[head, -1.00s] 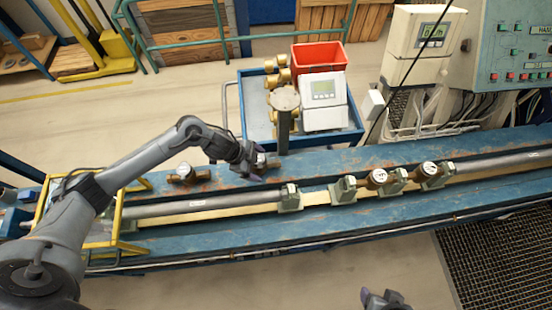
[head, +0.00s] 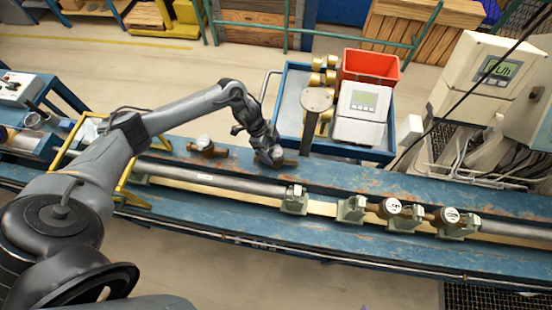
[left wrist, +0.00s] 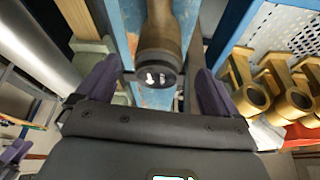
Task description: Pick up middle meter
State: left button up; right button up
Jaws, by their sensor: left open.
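A brass meter (head: 284,161) lies on the back part of the blue bench, partly hidden by my left gripper (head: 270,156). In the left wrist view this brass meter (left wrist: 159,45), with a dark end bearing white marks, shows between the two purple fingers of my left gripper (left wrist: 155,70). The fingers are apart, one on each side of it; I cannot tell whether they touch it. Another brass meter (head: 206,148) with a white dial lies to the left on the bench. A purple piece at the left wrist view's lower left may be my right gripper (left wrist: 15,150).
Two dial meters (head: 390,208) (head: 448,216) sit among green clamps along the bench (head: 240,218). A grey pipe (head: 215,183) runs along it. Behind stands a blue trolley (head: 350,150) with a red bin (head: 370,66), a white display unit (head: 360,115) and brass fittings.

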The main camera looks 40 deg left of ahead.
aim_at(275, 152)
pick_arm(q)
jog(key=x, duration=0.4)
jog(key=shift+d+p, duration=0.35)
jog(key=shift+d, duration=0.05)
jog(key=shift+w+d+f, duration=0.1)
jog(key=shift+f, duration=0.25)
jog(key=shift+r, duration=0.1)
jog(key=c, duration=1.5)
